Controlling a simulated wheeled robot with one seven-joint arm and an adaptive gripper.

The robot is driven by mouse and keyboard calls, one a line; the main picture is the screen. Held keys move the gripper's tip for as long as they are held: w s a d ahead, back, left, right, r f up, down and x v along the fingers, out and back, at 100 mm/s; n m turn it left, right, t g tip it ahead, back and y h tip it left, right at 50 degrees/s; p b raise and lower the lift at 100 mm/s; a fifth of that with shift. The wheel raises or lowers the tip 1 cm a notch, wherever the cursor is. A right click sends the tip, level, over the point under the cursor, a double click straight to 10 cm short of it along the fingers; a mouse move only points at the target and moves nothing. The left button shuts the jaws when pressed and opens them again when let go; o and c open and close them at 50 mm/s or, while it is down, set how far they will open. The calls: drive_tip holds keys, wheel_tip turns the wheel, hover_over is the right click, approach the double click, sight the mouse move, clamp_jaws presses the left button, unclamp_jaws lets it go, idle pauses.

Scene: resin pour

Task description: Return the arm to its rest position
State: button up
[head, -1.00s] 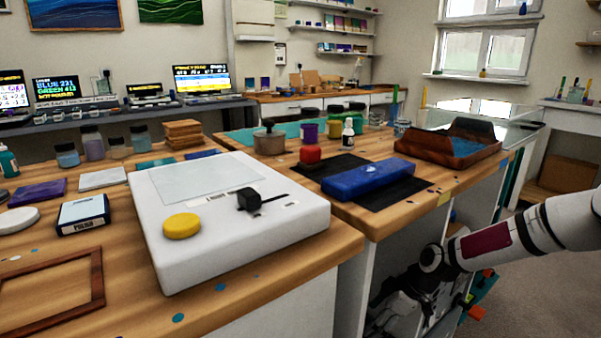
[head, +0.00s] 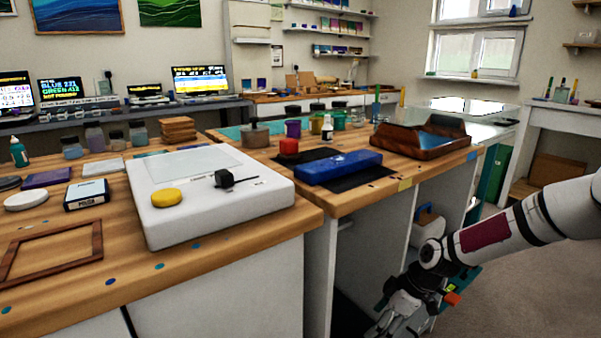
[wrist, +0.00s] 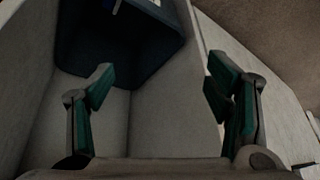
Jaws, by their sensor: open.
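My arm reaches in from the right edge of the head view and slopes down to the left. My gripper (head: 392,318) is low, beside the front of the bench and below its top, partly cut off by the bottom edge. In the wrist view, my gripper (wrist: 157,88) shows two green-padded fingers set wide apart with nothing between them. A dark blue bin-like thing (wrist: 120,45) lies beyond the fingers, between pale panels.
The wooden bench (head: 345,200) holds a white machine (head: 215,215) with a yellow knob, a blue block (head: 338,167) on a black mat and a wooden tray (head: 420,140). Open shelving (head: 375,235) lies below. Bare floor (head: 530,300) is at the right.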

drive_tip(key=s+d+r+m+g+h, duration=0.25)
drive_tip(key=s+r+m+h, duration=0.45)
drive_tip(key=s+r, duration=1.45)
drive_tip(key=s+a+r+m+y, duration=0.1)
drive_tip(key=s+r+m, duration=0.15)
drive_tip(key=s, duration=0.35)
drive_tip(key=s+a+r+m+t, duration=0.1)
drive_tip(key=s+r+m, duration=0.15)
drive_tip(key=s, duration=0.35)
drive_tip(key=s+a+r+m+y, duration=0.1)
drive_tip(key=s+r+m, duration=0.15)
drive_tip(key=s, duration=0.35)
wheel_tip(320, 180, up, 37)
drive_tip(key=t+p, duration=0.4)
drive_tip(key=p, duration=3.1)
drive_tip(key=shift+s+d, duration=0.15)
drive_tip(key=shift+d, duration=0.05)
drive_tip(key=shift+n, duration=0.25)
